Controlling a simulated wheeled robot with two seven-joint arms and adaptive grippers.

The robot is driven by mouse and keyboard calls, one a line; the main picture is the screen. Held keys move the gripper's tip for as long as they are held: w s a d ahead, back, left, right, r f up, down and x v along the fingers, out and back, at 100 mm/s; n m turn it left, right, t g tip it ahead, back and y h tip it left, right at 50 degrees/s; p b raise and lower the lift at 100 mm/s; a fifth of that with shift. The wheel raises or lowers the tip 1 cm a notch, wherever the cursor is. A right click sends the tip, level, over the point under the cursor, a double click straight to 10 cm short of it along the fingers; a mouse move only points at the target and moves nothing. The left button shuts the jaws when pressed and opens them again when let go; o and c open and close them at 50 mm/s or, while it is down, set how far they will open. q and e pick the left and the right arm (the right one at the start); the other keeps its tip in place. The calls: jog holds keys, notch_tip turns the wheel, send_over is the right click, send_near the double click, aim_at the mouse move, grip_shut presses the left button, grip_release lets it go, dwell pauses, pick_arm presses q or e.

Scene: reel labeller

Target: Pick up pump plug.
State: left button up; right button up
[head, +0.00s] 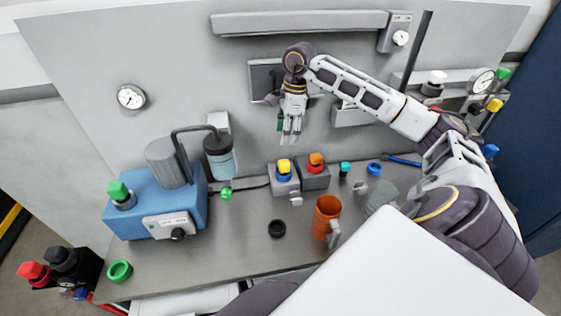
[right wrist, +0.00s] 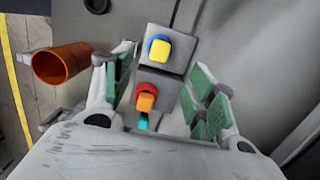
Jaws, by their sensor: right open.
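Two plug-like parts stand on grey blocks at the back of the bench: a yellow one (head: 284,166) in a blue ring and an orange one (head: 316,159) in a red ring. Which is the pump plug I cannot tell. My right gripper (head: 290,136) is above and behind them, pointing down, apart from both. In the right wrist view its green-padded fingers (right wrist: 167,92) are open and empty, with the yellow part (right wrist: 160,48) and the orange part (right wrist: 146,101) showing between them. My left gripper is not in view.
A blue pump unit (head: 160,200) with a bottle stands at left. An orange cup (head: 326,214), a black ring (head: 277,229), a blue ring (head: 374,168) and a teal part (head: 345,167) are nearby. The front middle of the bench is clear.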

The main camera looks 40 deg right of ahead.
aim_at(283, 162)
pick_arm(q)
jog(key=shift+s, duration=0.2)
pick_arm(e)
jog(key=shift+d, duration=0.15)
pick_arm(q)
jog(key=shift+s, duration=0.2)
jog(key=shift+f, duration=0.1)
